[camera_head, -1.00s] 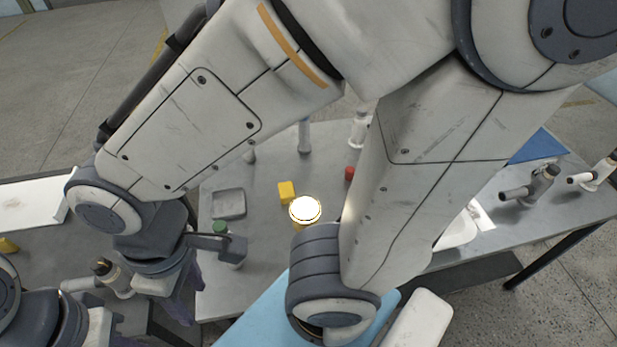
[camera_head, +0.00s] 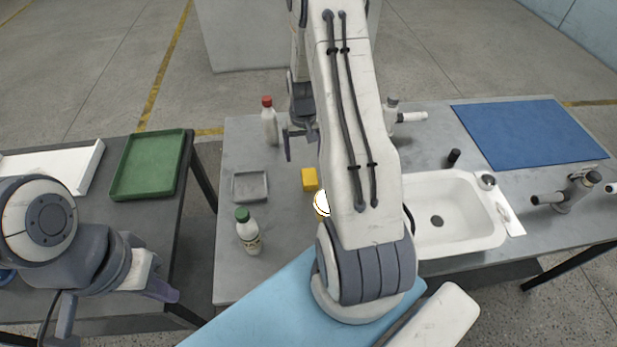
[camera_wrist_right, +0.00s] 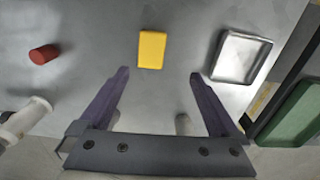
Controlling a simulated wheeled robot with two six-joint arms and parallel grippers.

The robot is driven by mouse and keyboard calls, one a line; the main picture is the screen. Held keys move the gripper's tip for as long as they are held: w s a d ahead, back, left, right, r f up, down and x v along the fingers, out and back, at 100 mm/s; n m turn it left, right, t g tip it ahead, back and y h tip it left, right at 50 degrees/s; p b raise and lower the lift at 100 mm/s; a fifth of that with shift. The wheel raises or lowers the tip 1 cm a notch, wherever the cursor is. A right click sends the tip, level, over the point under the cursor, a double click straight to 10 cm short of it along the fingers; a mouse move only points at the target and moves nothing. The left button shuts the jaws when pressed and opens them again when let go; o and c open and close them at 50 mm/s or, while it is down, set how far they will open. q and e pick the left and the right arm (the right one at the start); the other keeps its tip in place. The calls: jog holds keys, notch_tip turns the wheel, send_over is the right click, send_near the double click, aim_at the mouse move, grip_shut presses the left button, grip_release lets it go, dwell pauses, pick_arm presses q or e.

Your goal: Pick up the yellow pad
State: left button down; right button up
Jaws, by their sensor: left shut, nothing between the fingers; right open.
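The yellow pad (camera_head: 310,179) lies on the grey table, just left of my right arm in the head view. In the right wrist view the yellow pad (camera_wrist_right: 152,49) lies flat, just beyond the fingertips and roughly centred between them. My right gripper (camera_wrist_right: 159,76) is open and empty, with its two purple fingers apart. In the head view my right gripper (camera_head: 300,145) is over the far part of the table, partly hidden by its own arm. My left gripper (camera_head: 165,292) is shut and empty at lower left, away from the pad.
A small grey tray (camera_head: 250,186) and a green-capped bottle (camera_head: 248,232) stand left of the pad. A white-topped jar (camera_head: 321,203) is close in front of it. A red-capped bottle (camera_head: 269,122) stands behind. A red cylinder (camera_wrist_right: 43,54) shows in the wrist view. A sink (camera_head: 455,235) is right.

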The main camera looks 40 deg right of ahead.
jog(key=p, duration=0.1)
send_over(310, 176)
jog(key=shift+m, duration=0.3)
jog(key=f, duration=0.5)
jog(key=shift+w+f, duration=0.2)
jog(key=shift+f, duration=0.2)
jog(key=f+p, duration=0.1)
jog(key=f, duration=0.2)
jog(key=f+p, duration=0.1)
jog(key=f, duration=0.1)
jog(key=shift+s+p, duration=0.25)
jog(key=shift+p, duration=0.05)
jog(key=shift+f, duration=0.35)
jog(key=shift+c, duration=0.3)
jog(key=c, duration=1.4)
jog(key=shift+w+r, duration=0.1)
jog(key=shift+r, duration=0.1)
